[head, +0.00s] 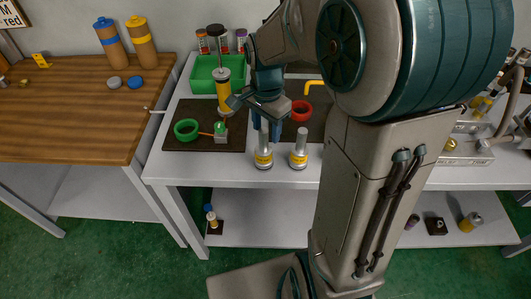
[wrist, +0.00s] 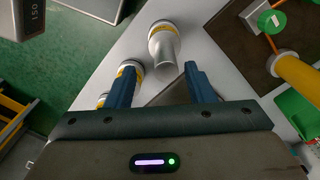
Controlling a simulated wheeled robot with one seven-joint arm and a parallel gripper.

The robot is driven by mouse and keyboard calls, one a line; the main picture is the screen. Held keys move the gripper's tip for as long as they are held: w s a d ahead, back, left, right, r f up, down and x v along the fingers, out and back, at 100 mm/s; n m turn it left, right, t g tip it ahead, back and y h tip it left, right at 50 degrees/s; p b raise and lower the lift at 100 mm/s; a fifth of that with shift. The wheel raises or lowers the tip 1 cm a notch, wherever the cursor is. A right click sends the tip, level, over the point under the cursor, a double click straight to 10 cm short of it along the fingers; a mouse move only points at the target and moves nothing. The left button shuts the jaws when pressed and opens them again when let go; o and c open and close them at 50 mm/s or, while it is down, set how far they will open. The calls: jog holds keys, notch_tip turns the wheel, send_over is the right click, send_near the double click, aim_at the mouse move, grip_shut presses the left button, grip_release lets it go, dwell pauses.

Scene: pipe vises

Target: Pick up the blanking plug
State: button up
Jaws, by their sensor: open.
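Two silver, yellow-banded plugs stand upright near the table's front edge in the head view, a left plug (head: 263,158) and a right plug (head: 299,160). I cannot tell which is the blanking plug. In the wrist view one such plug (wrist: 164,45) shows ahead, between the lines of the fingers. Another yellow-banded part (wrist: 131,67) is partly hidden behind the left finger, and a further one (wrist: 102,99) shows beside that finger. My gripper (head: 267,128) is open and empty, its blue fingers pointing down just behind the left plug. It also shows in the wrist view (wrist: 158,70).
A dark mat (head: 180,142) holds a green ring (head: 186,129) and a yellow cylinder (head: 223,97). A green bin (head: 203,72) is behind it. A red ring (head: 301,110) lies to the right. A wooden table (head: 70,120) stands at left. My arm hides the table's middle right.

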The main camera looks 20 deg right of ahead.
aim_at(264, 149)
jog(key=f, duration=0.4)
jog(key=shift+w+a+f, duration=0.15)
jog(key=shift+a+f, duration=0.1)
grip_shut()
jog(key=shift+r, duration=0.2)
